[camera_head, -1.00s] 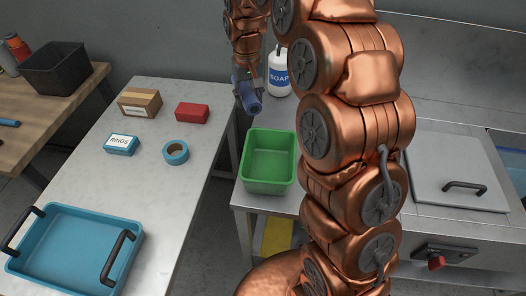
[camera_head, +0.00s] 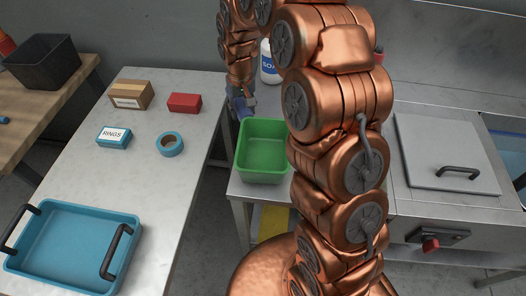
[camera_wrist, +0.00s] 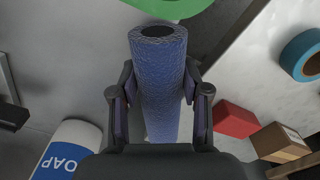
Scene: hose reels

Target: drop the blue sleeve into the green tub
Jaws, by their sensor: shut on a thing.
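The blue sleeve (camera_wrist: 160,75) is a hollow textured tube. In the wrist view my gripper (camera_wrist: 157,98) is shut on it, one finger at each side, with its open end pointing away toward the tub. In the head view the sleeve (camera_head: 244,107) hangs under my gripper (camera_head: 239,97) at the tub's back left edge, partly hidden by the gripper. The green tub (camera_head: 262,167) stands on the metal counter, its right side close behind my arm in the picture. Only a strip of the tub (camera_wrist: 172,7) shows at the top of the wrist view.
A soap bottle (camera_head: 268,70) stands behind the tub. The left table holds a red box (camera_head: 184,102), a cardboard box (camera_head: 130,95), a rings box (camera_head: 113,137), a blue tape roll (camera_head: 169,144) and a blue tray (camera_head: 70,212). A gap separates table and counter.

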